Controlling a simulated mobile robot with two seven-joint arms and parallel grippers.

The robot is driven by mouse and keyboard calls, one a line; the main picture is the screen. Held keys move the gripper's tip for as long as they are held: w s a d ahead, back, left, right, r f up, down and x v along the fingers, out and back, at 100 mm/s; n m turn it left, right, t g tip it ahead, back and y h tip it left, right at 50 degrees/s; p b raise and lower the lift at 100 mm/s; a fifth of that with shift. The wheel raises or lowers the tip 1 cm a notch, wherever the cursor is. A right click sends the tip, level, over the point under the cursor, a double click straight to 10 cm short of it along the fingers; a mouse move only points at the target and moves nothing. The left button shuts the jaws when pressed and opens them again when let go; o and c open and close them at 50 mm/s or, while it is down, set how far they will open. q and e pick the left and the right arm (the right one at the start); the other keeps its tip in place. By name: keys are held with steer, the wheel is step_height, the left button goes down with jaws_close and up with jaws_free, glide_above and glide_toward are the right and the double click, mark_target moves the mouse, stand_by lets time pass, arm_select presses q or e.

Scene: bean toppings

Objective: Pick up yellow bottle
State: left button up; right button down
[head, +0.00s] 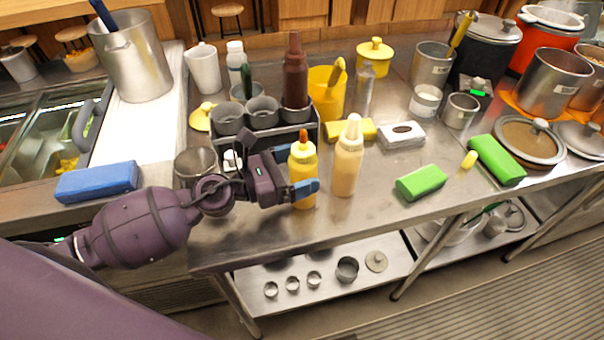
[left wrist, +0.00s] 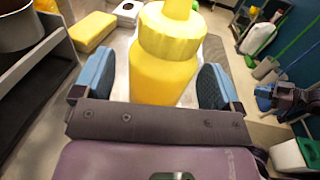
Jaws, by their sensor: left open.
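The yellow bottle (head: 302,172) with an orange tip stands upright near the front edge of the metal table. My left gripper (head: 298,182) is open at the bottle, with one blue fingertip in front of its lower body. In the left wrist view the yellow bottle (left wrist: 165,72) is between the two blue fingers, with a small gap visible at the right finger. The far finger is mostly hidden in the head view. What looks like my right gripper (left wrist: 265,96) shows small at the right edge of the left wrist view; its jaw opening is unclear.
A pale yellow bottle (head: 347,162) stands close to the right. A dark caddy (head: 270,133) with cups and a brown bottle (head: 295,75) is just behind. A yellow sponge (head: 356,130) and green blocks (head: 421,182) lie farther right.

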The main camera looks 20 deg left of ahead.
arm_select(q)
steer(key=shift+w+d, duration=0.35)
steer(key=shift+d, duration=0.05)
arm_select(e)
steer(key=shift+s+d+f, duration=0.15)
steer(key=shift+s+f, duration=0.1)
steer(key=shift+s, duration=0.1)
arm_select(q)
steer(key=shift+c, duration=0.4)
steer(key=c, duration=0.7)
arm_select(e)
steer(key=shift+w+r, duration=0.1)
arm_select(q)
steer(key=shift+r, duration=0.1)
arm_select(e)
steer(key=shift+a+r, duration=0.15)
steer(key=shift+a, duration=0.05)
